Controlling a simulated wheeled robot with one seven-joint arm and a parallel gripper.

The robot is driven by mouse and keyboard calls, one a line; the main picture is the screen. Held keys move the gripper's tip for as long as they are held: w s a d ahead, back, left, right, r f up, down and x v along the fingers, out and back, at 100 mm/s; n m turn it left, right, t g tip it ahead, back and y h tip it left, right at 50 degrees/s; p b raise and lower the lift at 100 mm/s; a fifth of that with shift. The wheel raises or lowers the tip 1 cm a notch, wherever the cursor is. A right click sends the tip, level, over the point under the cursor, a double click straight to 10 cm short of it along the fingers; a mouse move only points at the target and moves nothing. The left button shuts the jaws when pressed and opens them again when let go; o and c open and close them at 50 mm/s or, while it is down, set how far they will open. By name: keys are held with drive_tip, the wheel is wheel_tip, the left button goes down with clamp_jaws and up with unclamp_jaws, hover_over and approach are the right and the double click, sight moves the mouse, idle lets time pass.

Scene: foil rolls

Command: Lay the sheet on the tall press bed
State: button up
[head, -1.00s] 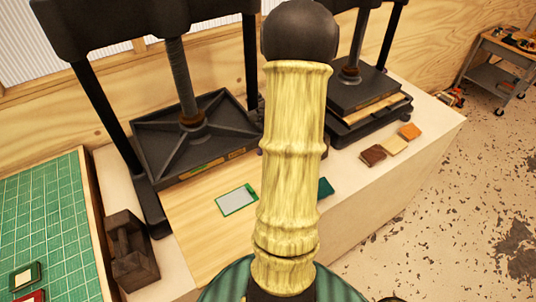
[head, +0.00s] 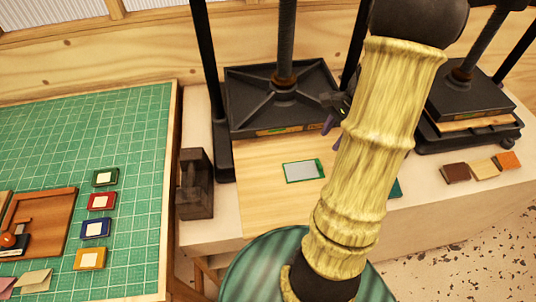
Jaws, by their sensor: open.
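A small grey sheet with a green border (head: 303,171) lies flat on a pale wooden board (head: 262,200) in front of the left black press (head: 282,97). This press has a central screw, a ribbed black platen and a labelled edge below it. A second black press (head: 470,101) stands at the right with a pale wooden layer under its platen. Which press is the tall one is not clear. My gripper (head: 332,128) shows only partly, beside my arm near the left press's right front corner. Its purple fingers are apart and empty, above and right of the sheet.
A dark block with a handle (head: 194,184) stands left of the board. A green cutting mat (head: 130,135) holds several coloured framed squares and a wooden tray (head: 45,222). Brown, cream and orange pieces (head: 483,169) lie before the right press. A teal piece (head: 395,189) is partly hidden by my arm.

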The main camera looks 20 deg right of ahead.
drive_tip(key=s+a+r+n+t+h, duration=0.1)
drive_tip(key=a+n, duration=0.7)
drive_tip(key=a, duration=0.3)
drive_tip(key=s+a+r+n+t+h, duration=0.1)
drive_tip(key=a+r+n+h, duration=0.1)
drive_tip(key=a+n, duration=0.7)
drive_tip(key=shift+a+n, duration=0.3)
drive_tip(key=shift+a, duration=0.85)
